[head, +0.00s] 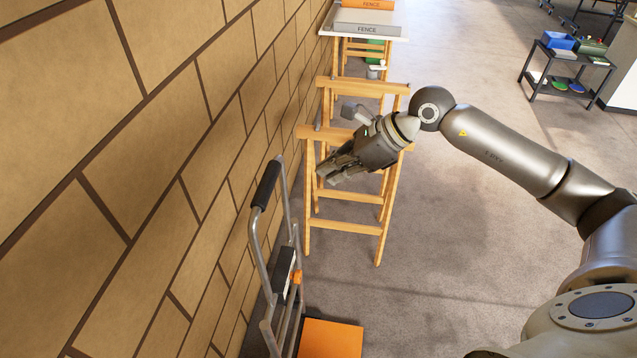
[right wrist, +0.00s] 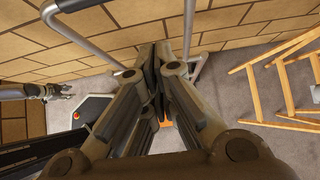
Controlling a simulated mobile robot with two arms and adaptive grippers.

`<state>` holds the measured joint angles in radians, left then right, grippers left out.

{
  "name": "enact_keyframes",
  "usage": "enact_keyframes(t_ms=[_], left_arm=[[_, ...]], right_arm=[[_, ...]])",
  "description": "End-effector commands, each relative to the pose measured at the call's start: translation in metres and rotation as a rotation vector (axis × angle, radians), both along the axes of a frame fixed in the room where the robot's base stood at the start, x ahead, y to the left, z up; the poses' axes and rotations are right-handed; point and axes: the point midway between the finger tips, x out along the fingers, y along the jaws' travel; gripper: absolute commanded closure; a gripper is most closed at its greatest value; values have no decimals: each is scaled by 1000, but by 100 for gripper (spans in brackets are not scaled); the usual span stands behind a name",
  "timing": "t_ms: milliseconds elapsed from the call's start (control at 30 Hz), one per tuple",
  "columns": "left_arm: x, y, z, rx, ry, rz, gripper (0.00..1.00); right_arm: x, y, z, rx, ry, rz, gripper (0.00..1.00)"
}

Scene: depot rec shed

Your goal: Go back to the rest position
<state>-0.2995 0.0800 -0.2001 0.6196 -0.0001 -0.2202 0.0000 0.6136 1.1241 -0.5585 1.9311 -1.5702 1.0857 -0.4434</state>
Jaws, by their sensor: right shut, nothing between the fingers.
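My right gripper (head: 328,174) is shut and empty. In the head view it hangs in the air in front of the wooden trestles, its fingers pointing down and left towards the brick wall. In the right wrist view its two fingers (right wrist: 160,62) meet at their tips with nothing between them. My left gripper does not show in the head view. What looks like my left gripper (right wrist: 48,91) appears small at the left edge of the right wrist view, and its jaw state is too small to read.
A brick wall (head: 140,170) runs along the left. A hand truck (head: 262,240) with an orange plate (head: 330,340) stands beside it, below my right gripper. Wooden trestles (head: 345,227) stand just behind the gripper. A dark cart (head: 535,88) is far right. Open floor (head: 460,230) lies between.

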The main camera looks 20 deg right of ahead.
Motion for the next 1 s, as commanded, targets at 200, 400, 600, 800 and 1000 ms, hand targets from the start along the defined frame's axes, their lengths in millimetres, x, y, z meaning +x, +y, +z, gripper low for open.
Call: enact_keyframes(t_ms=[200, 400, 600, 800, 1000], left_arm=[[1, 0, -2, 0, -2, 0, 60], [1, 0, -1, 0, -2, 0, 60], [1, 0, -2, 0, -2, 0, 60], [1, 0, -2, 0, -2, 0, 60], [0, 0, -2, 0, -1, 0, 60]], right_arm=[[-3, -3, 5, 1, 0, 1, 100], [-2, -3, 5, 1, 0, 1, 100], [-2, -3, 4, 4, 2, -1, 100], [17, 20, -16, 271, 112, -111, 100], [71, 24, -88, 934, 427, -565, 100]])
